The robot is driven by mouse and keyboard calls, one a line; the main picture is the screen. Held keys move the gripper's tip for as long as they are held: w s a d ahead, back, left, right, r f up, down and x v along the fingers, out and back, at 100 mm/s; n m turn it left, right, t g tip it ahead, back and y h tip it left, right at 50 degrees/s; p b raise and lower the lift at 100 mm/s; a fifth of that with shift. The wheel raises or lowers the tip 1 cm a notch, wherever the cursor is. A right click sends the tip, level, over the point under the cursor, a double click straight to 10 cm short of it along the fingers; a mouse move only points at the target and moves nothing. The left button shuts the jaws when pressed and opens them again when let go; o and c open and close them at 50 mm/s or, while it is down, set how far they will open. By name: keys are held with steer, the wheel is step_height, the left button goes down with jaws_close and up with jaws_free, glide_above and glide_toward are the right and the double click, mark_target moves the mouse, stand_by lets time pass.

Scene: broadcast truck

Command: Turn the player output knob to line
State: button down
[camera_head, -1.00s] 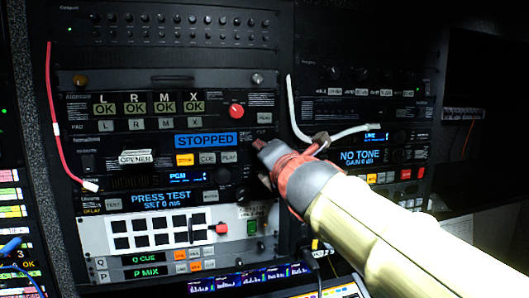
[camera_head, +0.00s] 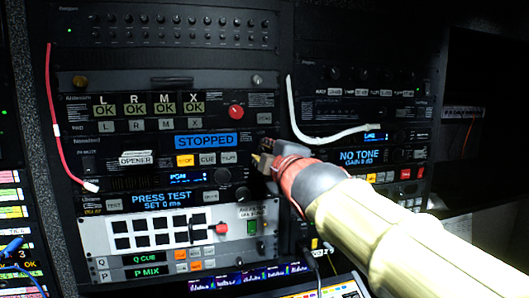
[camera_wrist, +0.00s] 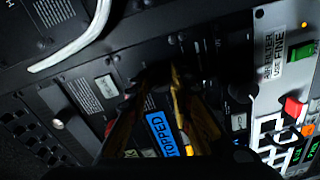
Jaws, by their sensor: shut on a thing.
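The player (camera_head: 150,143) is a black rack unit with a lit blue STOPPED display (camera_head: 206,141), an OPENER label and STOP, CUE and PLAY buttons. The display also shows in the wrist view (camera_wrist: 166,133). My gripper (camera_head: 262,160) reaches in from the lower right to the player's right end. In the wrist view its two fingers (camera_wrist: 157,76) are closed around a small dark knob on the panel. The knob is mostly hidden by the fingers and shadow, so its pointer and setting cannot be read.
A red knob (camera_head: 236,111) sits on the unit above. A white cable (camera_head: 340,137) hangs just right of my gripper, and a red cable (camera_head: 52,120) hangs at the left. A white panel with black buttons (camera_head: 100,237) lies below.

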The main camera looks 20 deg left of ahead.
steer(key=shift+f+m+p, duration=0.2)
steer(key=shift+m+p, duration=1.25)
steer(key=shift+m, duration=4.65)
steer(key=c, duration=1.6)
jaws_free()
steer(key=shift+d+r, duration=0.1)
steer(key=v, duration=1.2)
steer(key=shift+w, duration=0.1)
